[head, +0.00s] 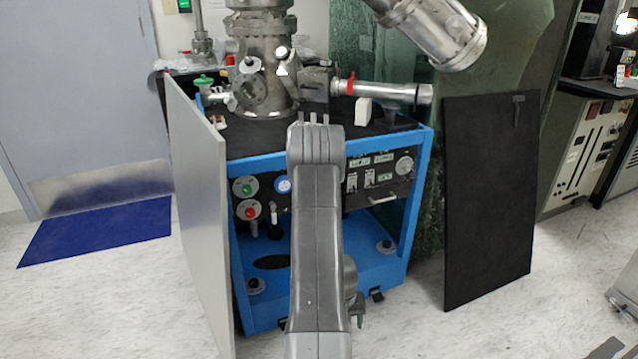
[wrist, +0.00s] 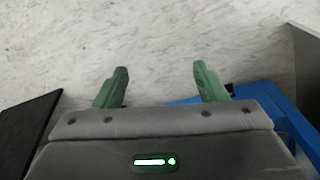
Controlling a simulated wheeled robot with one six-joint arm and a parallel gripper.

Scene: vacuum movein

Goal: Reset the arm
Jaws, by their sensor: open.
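My gripper (wrist: 162,82) shows in the wrist view with its two green fingers wide apart. Nothing is between them, and the speckled floor (wrist: 160,35) lies beyond. In the head view my grey arm rises through the middle, in front of the blue cart. There my gripper is mostly hidden behind the arm; a small green tip shows low, just right of the forearm.
The blue cart (head: 268,318) bears a metal vacuum column (head: 262,60). A grey panel (head: 200,190) stands at its left side and a black panel (head: 490,200) leans at its right. A blue mat (head: 95,230) lies at left.

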